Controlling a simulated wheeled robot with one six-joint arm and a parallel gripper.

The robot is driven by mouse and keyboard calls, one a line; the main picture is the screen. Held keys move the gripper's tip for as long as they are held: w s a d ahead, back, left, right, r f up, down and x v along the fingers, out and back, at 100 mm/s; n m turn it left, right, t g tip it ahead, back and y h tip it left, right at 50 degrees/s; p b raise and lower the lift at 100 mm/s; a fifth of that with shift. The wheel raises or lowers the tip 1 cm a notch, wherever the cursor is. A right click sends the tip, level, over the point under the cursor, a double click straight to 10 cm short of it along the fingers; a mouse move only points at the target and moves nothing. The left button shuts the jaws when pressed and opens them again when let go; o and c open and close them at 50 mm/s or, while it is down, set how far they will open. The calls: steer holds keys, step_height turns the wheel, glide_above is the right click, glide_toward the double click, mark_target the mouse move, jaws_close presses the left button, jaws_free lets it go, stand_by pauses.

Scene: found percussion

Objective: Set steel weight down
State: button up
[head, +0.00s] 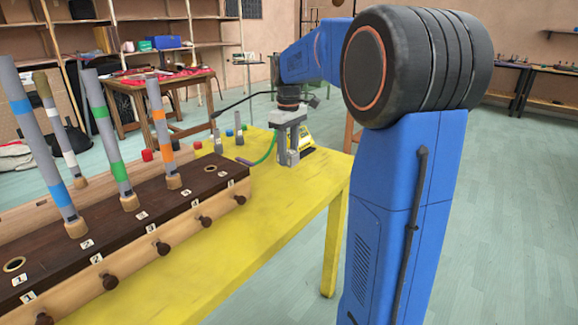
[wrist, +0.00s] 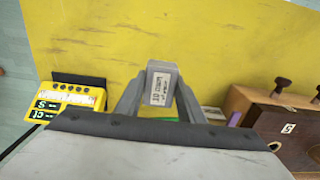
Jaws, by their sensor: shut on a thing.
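The steel weight (wrist: 160,88) is a grey block with a white printed label. In the wrist view it sits between the two grey fingers of my gripper (head: 287,150), which is shut on it. Yellow tabletop shows beyond it. In the head view my gripper points down over the far right end of the yellow table (head: 265,205). The weight is hard to tell apart from the grey fingers there. I cannot tell whether its underside touches the table.
A yellow device (wrist: 72,100) with green displays lies beside my gripper. A wooden box (head: 120,225) with knobs and upright striped tubes fills the table's left. A green curved cord (head: 266,154) and small grey cylinders (head: 239,137) lie near. The table's right front is bare.

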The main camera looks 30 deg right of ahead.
mark_target(289, 165)
steer(key=shift+f, duration=2.2)
steer(key=shift+f, duration=0.1)
steer(key=o, duration=1.3)
